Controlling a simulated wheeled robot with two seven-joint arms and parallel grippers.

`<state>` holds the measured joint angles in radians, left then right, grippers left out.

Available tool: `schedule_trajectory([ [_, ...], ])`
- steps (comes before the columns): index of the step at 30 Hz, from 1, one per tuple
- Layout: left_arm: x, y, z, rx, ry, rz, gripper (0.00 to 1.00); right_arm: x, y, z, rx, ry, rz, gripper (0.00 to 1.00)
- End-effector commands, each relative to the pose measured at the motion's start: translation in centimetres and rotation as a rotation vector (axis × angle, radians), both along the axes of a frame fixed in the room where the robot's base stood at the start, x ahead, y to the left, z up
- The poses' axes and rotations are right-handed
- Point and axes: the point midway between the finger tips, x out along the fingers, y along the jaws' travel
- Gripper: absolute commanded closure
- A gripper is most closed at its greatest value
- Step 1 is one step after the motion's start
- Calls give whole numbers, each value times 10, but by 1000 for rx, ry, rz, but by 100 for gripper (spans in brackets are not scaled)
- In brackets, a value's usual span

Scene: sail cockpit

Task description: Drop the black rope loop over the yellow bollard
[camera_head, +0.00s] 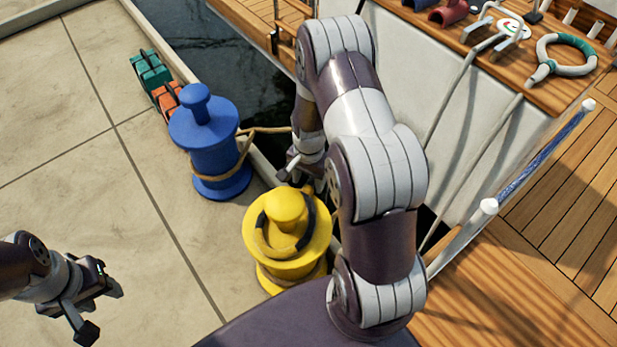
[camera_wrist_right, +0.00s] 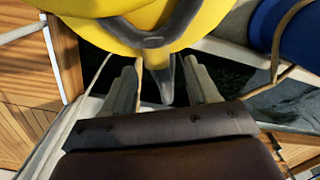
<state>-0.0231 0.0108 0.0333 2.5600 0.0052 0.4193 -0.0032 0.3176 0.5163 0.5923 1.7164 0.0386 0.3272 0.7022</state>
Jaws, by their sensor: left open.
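The yellow bollard (camera_head: 285,280) stands at the quay edge, in front of my right arm. The black rope loop (camera_head: 262,240) lies around the bollard's top knob and rests on its wide upper flange. My right gripper (camera_head: 302,172) is just behind the bollard, partly hidden by my arm. In the right wrist view, the bollard (camera_wrist_right: 90,15) fills the top. The loop (camera_wrist_right: 150,40) curves over its edge, with a short tail between the fingers. The right gripper (camera_wrist_right: 160,88) has its fingers apart, with gaps either side of the tail. My left gripper (camera_head: 98,308) is open and empty above the pavement.
A blue bollard (camera_head: 208,150) with a tan rope stands behind the yellow one. Green (camera_head: 150,70) and orange (camera_head: 167,98) items lie beyond it. Dark water lies between quay and boat. The boat's rail post (camera_head: 489,206) and wooden deck are at right. The left pavement is clear.

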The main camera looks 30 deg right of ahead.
Motion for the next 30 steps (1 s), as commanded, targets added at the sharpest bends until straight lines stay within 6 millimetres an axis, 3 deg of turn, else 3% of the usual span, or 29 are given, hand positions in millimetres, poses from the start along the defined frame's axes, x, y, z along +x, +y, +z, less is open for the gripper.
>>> schedule_trajectory([
  [5, 0, 0, 11, 0, 0, 0, 57, 1, 0, 16, 0, -1, 0, 41],
  [12, 0, 0, 52, 0, 0, 0, 57, 1, -1, 84, -1, -2, 0, 41],
  [18, 0, 0, 68, 0, 0, 0, 57, 1, -2, 120, 0, -1, 0, 41],
  [30, 0, 0, 69, 0, 0, 0, 57, 1, -2, 127, 0, 0, 0, 41],
])
